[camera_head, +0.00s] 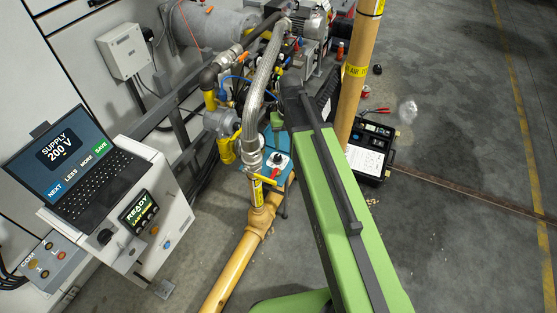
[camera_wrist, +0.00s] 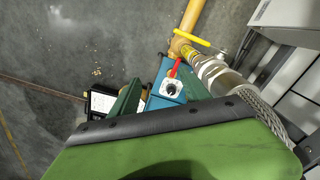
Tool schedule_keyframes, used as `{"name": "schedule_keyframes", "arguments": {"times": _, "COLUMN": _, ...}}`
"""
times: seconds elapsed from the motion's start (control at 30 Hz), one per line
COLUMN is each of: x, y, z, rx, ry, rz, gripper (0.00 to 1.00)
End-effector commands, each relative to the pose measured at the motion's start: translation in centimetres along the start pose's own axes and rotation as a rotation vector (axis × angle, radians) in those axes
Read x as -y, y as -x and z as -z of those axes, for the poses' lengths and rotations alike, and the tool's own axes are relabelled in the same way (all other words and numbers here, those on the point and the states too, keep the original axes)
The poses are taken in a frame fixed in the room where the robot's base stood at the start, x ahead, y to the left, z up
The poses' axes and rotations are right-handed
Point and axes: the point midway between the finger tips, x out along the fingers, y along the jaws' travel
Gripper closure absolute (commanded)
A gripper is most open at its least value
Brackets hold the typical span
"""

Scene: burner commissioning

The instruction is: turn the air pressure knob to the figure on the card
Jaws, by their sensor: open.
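A blue unit (camera_head: 274,176) stands by the pipes, left of my arm in the head view. On its top is a pale plate with a dark round centre and red on it, possibly the air pressure knob (camera_head: 278,160). In the wrist view this knob (camera_wrist: 170,88) has a red pointer or lever (camera_wrist: 175,68) beside its plate. My gripper (camera_wrist: 160,96) is open, its two green fingers on either side of the blue unit in that view. Nothing shows between them as held. I cannot make out a card with a figure.
A laptop (camera_head: 68,165) reading "SUPPLY 200 V" sits on a grey cabinet (camera_head: 160,215) at left. A yellow pipe (camera_head: 358,75) rises right of my arm. A black open case (camera_head: 370,150) lies on the floor. Floor at right is mostly clear.

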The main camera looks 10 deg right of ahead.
Motion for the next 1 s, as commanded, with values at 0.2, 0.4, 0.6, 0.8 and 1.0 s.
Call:
{"name": "schedule_keyframes", "arguments": {"times": 0.2, "x": 0.6, "y": -9.6, "z": 14.1, "rx": 0.000, "ry": -0.072, "rz": 0.003, "gripper": 0.45}}
{"name": "schedule_keyframes", "arguments": {"times": 0.4, "x": 0.7, "y": -11.6, "z": 18.7, "rx": 0.000, "ry": -0.106, "rz": 0.004, "gripper": 0.45}}
{"name": "schedule_keyframes", "arguments": {"times": 0.6, "x": 0.7, "y": -11.5, "z": 19.0, "rx": 0.000, "ry": -0.111, "rz": 0.004, "gripper": 0.45}}
{"name": "schedule_keyframes", "arguments": {"times": 0.8, "x": 0.6, "y": -12.8, "z": 18.9, "rx": 0.000, "ry": -0.110, "rz": 0.004, "gripper": 0.45}}
{"name": "schedule_keyframes", "arguments": {"times": 1.0, "x": 0.6, "y": -16.3, "z": 18.9, "rx": 0.000, "ry": -0.110, "rz": 0.004, "gripper": 0.45}}
